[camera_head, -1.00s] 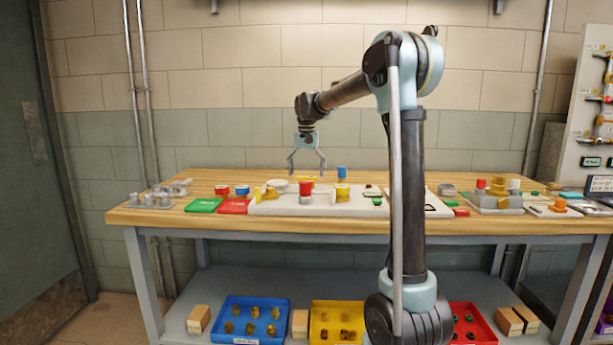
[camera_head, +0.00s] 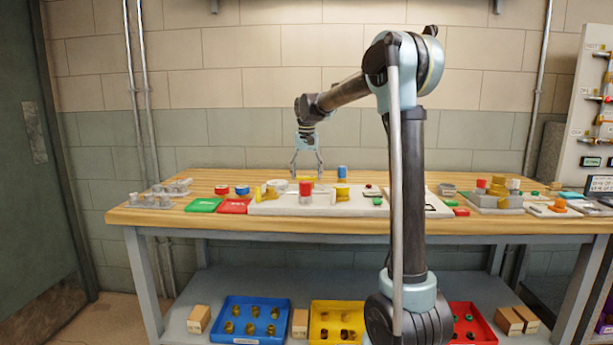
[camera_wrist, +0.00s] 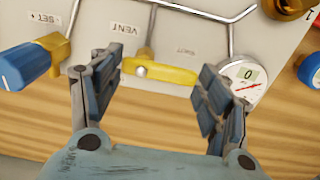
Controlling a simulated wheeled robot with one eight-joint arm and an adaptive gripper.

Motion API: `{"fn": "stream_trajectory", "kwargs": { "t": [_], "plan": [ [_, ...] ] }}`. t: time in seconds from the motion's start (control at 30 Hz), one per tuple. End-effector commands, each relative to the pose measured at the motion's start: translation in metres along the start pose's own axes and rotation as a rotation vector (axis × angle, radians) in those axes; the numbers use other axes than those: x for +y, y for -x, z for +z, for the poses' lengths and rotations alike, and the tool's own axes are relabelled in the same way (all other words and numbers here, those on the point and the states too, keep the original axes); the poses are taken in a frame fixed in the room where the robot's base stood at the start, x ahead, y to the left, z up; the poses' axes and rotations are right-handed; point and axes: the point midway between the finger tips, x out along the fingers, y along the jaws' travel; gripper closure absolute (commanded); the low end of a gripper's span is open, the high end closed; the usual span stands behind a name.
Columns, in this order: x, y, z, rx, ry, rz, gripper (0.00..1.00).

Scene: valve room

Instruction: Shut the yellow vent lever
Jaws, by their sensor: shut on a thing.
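The yellow vent lever (camera_wrist: 160,72) lies crosswise below the printed VENT label in the wrist view, on a light panel (camera_wrist: 180,28). The lever's detail is too small to tell there.
A blue-handled valve (camera_wrist: 28,65) is left of the lever and a round gauge (camera_wrist: 243,80) is right, close to the fingers. A thin pipe (camera_wrist: 195,12) runs behind.

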Motion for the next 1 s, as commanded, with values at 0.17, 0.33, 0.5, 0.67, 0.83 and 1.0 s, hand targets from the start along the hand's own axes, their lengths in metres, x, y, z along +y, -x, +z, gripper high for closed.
{"fn": "stream_trajectory", "kwargs": {
  "t": [0.17,0.33,0.5,0.67,0.83,1.0],
  "plan": [
    [0.0,0.0,0.001,0.0,0.018,0.001,0.54],
    [0.0,0.0,0.001,0.0,0.017,0.001,0.19],
    [0.0,0.0,0.001,0.0,0.017,0.0,0.1],
    [0.0,0.0,0.001,0.0,0.017,0.0,0.1],
    [0.0,0.002,0.001,0.0,0.017,0.0,0.1],
    [0.0,0.019,0.0,0.0,0.017,0.0,0.1]
  ]
}}
